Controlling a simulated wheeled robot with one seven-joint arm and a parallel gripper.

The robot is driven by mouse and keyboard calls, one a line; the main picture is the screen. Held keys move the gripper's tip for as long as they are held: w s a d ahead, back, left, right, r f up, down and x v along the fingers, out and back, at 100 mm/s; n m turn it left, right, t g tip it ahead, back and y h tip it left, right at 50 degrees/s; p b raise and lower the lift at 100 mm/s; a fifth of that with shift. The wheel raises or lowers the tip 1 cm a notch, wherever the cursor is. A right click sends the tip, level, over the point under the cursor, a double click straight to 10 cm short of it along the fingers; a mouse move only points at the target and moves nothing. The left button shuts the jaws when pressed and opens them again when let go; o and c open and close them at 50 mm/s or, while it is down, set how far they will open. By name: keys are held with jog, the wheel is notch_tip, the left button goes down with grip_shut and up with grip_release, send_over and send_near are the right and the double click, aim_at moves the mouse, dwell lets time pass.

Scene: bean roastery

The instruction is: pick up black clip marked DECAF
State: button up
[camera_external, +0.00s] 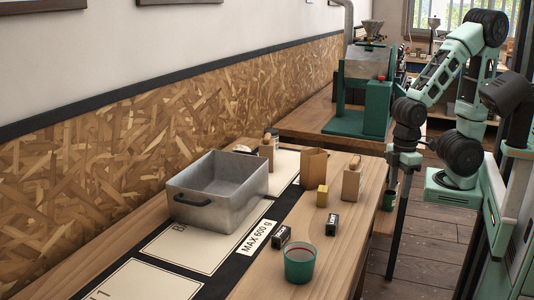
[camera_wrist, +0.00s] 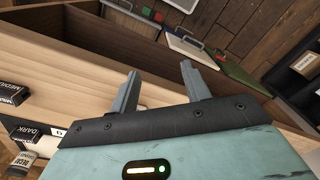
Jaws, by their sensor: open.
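My gripper (camera_wrist: 160,72) is open and empty in the wrist view, its two grey fingers apart over a wooden edge. At the left edge of that view are small black blocks with white labels. One reads DARK (camera_wrist: 20,129), and one above it is partly cut off and seems to start with MED (camera_wrist: 12,94). A lower one seems to read DECA (camera_wrist: 20,162) and is cut by the frame. In the external view, two small black labelled pieces, one nearer (camera_external: 281,237) and one farther (camera_external: 332,222), lie on the counter; their words are unreadable.
A grey metal bin (camera_external: 217,194) and a green cup (camera_external: 299,263) stand on the wooden counter (camera_external: 345,245). A green machine (camera_external: 357,105) stands behind. The floor shows at the right.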

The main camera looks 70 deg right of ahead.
aim_at(282, 231)
notch_tip(282, 231, up, 7)
jog(key=w+a+m+g+y+p, duration=0.2)
jog(key=w+a+m+g+y, duration=0.35)
jog(key=a+m, duration=0.6)
jog(key=w+a+f+m+t+y, duration=0.1)
jog(key=w+m+t+y, duration=0.1)
jog(key=w+m, duration=0.3)
jog(key=w+a+f+m+t+y+p, duration=0.1)
jog(key=w+f+m+t+y, duration=0.1)
jog(key=w+m, duration=0.3)
jog(key=w+a+f+m+t+y+p, duration=0.1)
jog(key=w+m+t+y, duration=0.1)
jog(key=w+m, duration=0.3)
jog(key=shift+w+f+t+y, duration=0.2)
jog(key=shift+w+y, duration=0.2)
jog(key=shift+w, duration=0.3)
jog(key=shift+w+f+t+y, duration=0.15)
jog(key=shift+w+y, duration=0.2)
jog(key=shift+w, duration=0.3)
jog(key=shift+f, duration=0.25)
jog(key=p+x, duration=0.2)
jog(key=x, duration=1.5)
jog(key=shift+a+f, duration=0.1)
jog(key=shift+f, duration=0.1)
grip_shut()
